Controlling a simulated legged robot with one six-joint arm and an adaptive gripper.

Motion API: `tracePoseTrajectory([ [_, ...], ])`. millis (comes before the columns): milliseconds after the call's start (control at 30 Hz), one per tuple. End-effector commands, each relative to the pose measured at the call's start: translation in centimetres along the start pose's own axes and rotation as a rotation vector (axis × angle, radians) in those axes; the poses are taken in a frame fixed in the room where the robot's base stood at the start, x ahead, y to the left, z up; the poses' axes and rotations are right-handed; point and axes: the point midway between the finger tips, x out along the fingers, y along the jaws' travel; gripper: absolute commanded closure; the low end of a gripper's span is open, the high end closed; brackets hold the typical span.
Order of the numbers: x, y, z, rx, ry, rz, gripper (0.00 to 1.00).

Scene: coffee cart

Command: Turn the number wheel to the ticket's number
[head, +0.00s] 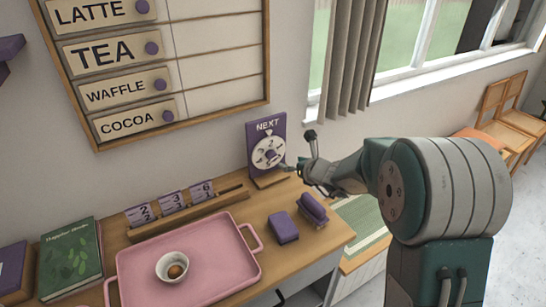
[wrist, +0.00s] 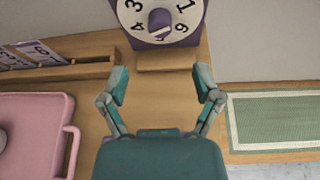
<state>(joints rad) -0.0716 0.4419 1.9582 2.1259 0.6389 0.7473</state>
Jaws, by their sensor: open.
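The number wheel is a white disc (head: 268,152) with dark digits and a purple centre knob, on an upright purple board headed NEXT (head: 266,126). In the wrist view the lower part of the wheel (wrist: 185,24) and its knob (wrist: 159,22) show at the top edge, cut off. I cannot tell which number stands at its marker. My gripper (head: 304,152) is just right of the board; in the wrist view it is open and empty (wrist: 161,84), its fingers apart below the wheel and not touching it. Purple numbered tickets (head: 172,200) stand in a wooden rack (head: 190,212).
A pink tray (head: 235,272) holds a white bowl (head: 172,266). Two purple blocks (head: 283,227) (head: 313,208) lie at the counter's right. A menu board (head: 215,60) hangs behind. The counter before the wheel is clear.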

Motion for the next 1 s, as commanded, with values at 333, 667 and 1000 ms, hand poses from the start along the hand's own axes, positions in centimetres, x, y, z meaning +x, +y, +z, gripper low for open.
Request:
tracePoseTrajectory([
  [333, 4.2, 0.1, -0.1, 0.010, 0.003, 0.000, 0.18],
  [667, 9.6, 0.0, -0.1, 0.009, 0.002, -0.001, 0.18],
  [1000, 10.8, 0.0, 0.0, 0.009, 0.001, -0.002, 0.18],
])
